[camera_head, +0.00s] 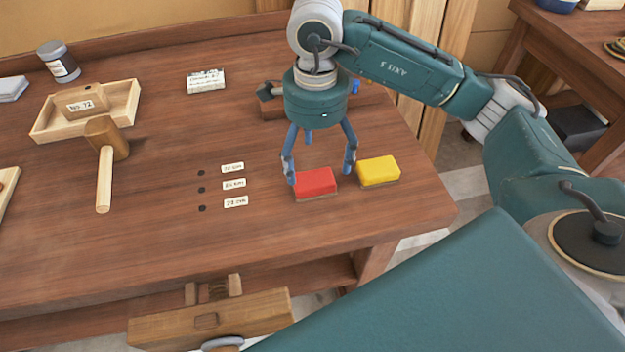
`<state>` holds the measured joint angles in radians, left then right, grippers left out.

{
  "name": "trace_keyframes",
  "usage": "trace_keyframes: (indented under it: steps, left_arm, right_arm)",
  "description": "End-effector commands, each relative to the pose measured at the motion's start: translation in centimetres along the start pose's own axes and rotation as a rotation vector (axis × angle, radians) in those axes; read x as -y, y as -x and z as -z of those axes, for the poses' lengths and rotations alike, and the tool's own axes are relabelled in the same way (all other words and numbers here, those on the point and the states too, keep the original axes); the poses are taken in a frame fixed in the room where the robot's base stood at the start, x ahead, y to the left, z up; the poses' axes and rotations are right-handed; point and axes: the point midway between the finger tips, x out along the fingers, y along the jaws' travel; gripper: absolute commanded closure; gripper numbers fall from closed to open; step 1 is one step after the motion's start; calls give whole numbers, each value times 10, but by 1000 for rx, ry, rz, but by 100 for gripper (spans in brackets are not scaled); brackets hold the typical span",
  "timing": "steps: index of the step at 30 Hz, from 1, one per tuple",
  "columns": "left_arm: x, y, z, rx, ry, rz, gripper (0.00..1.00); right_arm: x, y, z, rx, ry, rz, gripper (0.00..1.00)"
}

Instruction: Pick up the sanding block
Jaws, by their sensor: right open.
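Two small blocks with thin brownish undersides lie side by side near the right end of the workbench (140,225): a red block (316,183) and a yellow block (379,170). Either could be the sanding block; I cannot tell which. My right gripper (320,174) points down with its fingers spread. One finger is at the red block's left end, and the other is over the gap between the two blocks. Whether the fingertips touch either block is unclear. My left gripper is out of view.
A wooden mallet (104,170) and a shallow wooden tray with a block marked 72 (81,105) are at the left. Small labels (233,184) lie left of the red block. The bench's front middle is clear.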

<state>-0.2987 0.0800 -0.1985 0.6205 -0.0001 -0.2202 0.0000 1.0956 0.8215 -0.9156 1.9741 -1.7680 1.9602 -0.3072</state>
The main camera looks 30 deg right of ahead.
Motion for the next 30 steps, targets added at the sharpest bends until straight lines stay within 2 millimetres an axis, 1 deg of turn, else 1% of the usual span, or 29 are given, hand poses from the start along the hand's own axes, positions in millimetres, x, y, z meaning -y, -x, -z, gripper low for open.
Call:
trace_keyframes:
  steps: [3,8,11,15,18,22,28,30]
  left_arm:
    - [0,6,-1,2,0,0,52]
    - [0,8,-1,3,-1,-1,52]
    - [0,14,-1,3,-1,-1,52]
    - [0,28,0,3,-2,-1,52]
    - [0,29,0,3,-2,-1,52]
    - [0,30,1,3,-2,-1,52]
    - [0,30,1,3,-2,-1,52]
    - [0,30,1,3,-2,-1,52]
  right_arm:
    - [-2,-18,0,-1,1,-6,16]
    - [-1,-32,-1,2,2,-3,16]
    - [-2,-39,0,1,1,-6,16]
    - [-2,-60,1,1,0,-8,16]
    - [-1,-75,0,3,2,-6,16]
    - [0,-84,0,3,2,-3,16]
    - [0,-85,0,4,3,-2,16]
    - [0,-85,0,4,3,-2,30]
